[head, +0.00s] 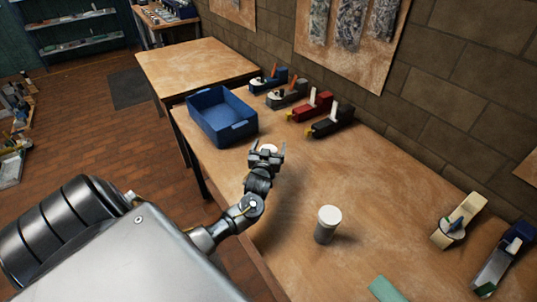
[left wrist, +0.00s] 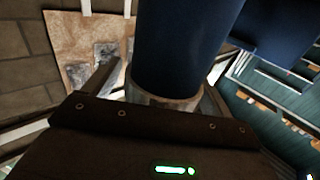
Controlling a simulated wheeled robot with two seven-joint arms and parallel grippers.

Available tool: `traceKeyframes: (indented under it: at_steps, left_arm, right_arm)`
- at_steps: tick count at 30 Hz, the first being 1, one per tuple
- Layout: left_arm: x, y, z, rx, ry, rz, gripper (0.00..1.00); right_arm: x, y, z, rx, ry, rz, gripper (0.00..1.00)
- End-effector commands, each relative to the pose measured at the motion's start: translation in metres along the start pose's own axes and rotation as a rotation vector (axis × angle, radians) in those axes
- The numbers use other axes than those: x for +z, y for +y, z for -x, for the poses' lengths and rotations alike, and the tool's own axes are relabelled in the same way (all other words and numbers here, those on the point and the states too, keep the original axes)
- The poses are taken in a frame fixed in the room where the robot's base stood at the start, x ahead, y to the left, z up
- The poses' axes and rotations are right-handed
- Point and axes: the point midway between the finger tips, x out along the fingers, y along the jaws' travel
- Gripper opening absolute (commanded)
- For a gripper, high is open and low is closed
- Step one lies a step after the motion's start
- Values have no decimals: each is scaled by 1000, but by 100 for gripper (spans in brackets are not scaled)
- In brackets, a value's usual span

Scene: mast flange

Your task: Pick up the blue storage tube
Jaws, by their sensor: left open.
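The blue storage tube (left wrist: 185,45) fills the upper middle of the left wrist view, with a pale band or cap (left wrist: 165,97) at its near end. In the head view only a small white round top (head: 269,147) shows at the gripper, and the blue body is hidden there. My left gripper (head: 266,157) is open over the table, near the blue bin. In the left wrist view its fingers (left wrist: 155,92) stand on both sides of the tube. Whether they touch it, I cannot tell. My right gripper is not in view.
A grey tube with a white cap (head: 327,224) stands on the table (head: 285,180). A blue bin (head: 222,115) lies beyond the gripper. A green sheet (head: 386,289) lies near the front.

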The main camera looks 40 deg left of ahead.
Motion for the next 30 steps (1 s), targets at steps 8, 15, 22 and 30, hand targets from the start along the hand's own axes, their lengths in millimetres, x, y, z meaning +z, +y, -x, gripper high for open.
traceKeyframes:
  at_steps: [8, 15, 22, 30]
  left_arm:
    - [0, 0, 0, 0, 0, 0, 62]
    - [0, 0, 0, 0, 0, 0, 31]
    - [-1, 0, 0, 0, 2, 0, 16]
    - [-6, 0, 0, 0, 4, 2, 16]
  right_arm:
    - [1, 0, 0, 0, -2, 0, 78]
    - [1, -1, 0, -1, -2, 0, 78]
    - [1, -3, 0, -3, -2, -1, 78]
    - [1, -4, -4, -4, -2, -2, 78]
